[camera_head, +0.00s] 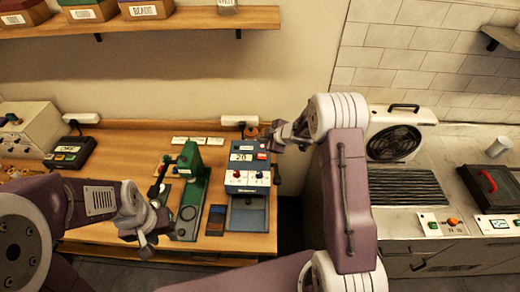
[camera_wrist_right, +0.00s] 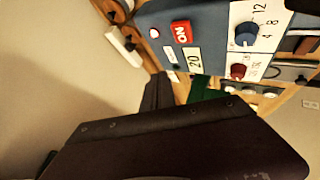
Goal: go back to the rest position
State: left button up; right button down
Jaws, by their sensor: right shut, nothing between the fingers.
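My right gripper (camera_head: 275,141) is shut and empty, at the upper right corner of a blue device (camera_head: 246,181) on the wooden table. In the right wrist view the dark gripper parts (camera_wrist_right: 180,140) fill the lower middle, beside the blue device's face (camera_wrist_right: 208,18) with its red ON switch, 20 display and knobs. I cannot tell whether the gripper touches the device. My left gripper (camera_head: 147,226) is over the table's front edge, left of a green press-like tool (camera_head: 190,195). Its fingers are small and unclear.
A black device (camera_head: 70,153) with a green display and a pale box (camera_head: 30,130) stand at the left. A shelf (camera_head: 170,21) with boxes hangs above. A counter (camera_head: 400,222) with a grill and a fan-like appliance (camera_head: 398,135) is at the right, across a gap.

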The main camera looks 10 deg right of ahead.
jog(key=s+d+r+m+g+h, duration=0.1)
jog(key=s+d+r+m+h, duration=0.15)
jog(key=s+m, duration=0.2)
jog(key=s+d+r+m+h, duration=0.1)
jog(key=s+r+m+h, duration=0.1)
jog(key=s+r+m, duration=0.3)
jog(key=s+a+f+m+g, duration=0.1)
jog(key=s+a+m+g, duration=0.1)
jog(key=s, duration=0.8)
jog(key=s+a+f+m+g, duration=0.1)
jog(key=s+m+g, duration=0.15)
jog(key=s, duration=0.75)
notch_tip(320, 180, down, 18)
jog(key=s+g+b, duration=0.1)
jog(key=s+b, duration=0.1)
jog(key=b, duration=1.4)
jog(key=shift+a+y+b, duration=0.3)
jog(key=shift+a+y, duration=0.05)
jog(key=shift+a, duration=0.05)
